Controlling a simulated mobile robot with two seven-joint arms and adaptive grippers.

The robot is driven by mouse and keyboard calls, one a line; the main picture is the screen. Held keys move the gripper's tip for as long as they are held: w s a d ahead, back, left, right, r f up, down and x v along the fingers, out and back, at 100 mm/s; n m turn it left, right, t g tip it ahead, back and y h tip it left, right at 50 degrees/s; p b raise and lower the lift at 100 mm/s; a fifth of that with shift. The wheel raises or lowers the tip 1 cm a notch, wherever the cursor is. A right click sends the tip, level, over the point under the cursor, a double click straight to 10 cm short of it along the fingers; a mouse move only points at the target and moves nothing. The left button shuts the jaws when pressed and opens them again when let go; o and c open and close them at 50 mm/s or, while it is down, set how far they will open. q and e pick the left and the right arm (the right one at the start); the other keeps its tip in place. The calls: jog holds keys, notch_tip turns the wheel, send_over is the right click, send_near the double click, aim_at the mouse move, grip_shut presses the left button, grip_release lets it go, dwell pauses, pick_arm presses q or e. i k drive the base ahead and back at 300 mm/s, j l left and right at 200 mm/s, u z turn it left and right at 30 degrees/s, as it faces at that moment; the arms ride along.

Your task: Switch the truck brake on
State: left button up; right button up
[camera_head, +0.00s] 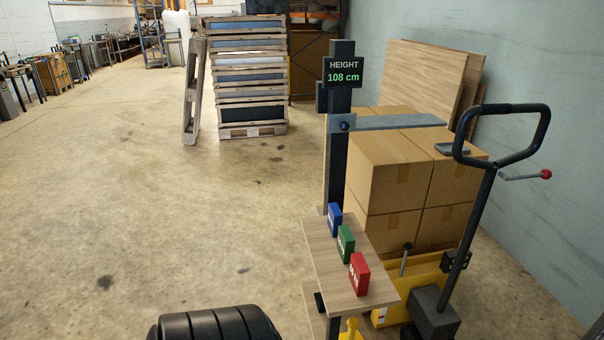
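A yellow pallet truck (424,277) stands at the lower right, loaded with cardboard boxes. Its black loop handle (546,125) rises on a tilted dark shaft. A thin grey lever with a red knob (545,174) sticks out to the right below the loop. A short grey lever with a black knob (407,247) stands nearly upright on the yellow body. No label shows which lever is the brake. Neither gripper is in view.
A small wooden shelf (325,262) holds blue (335,219), green (345,243) and red (359,273) boxes. Beside it, a post carries a sign (343,72) reading 108 cm. A wall borders the right; floor at left is clear.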

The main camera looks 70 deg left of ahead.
aim_at(408, 247)
jog(key=u, duration=0.4)
jog(key=k+j+u, duration=0.1)
jog(key=u, duration=0.25)
jog(key=j+u, duration=0.15)
jog(key=u, duration=0.25)
jog(key=k+j+u, duration=0.1)
jog(key=u, duration=0.3)
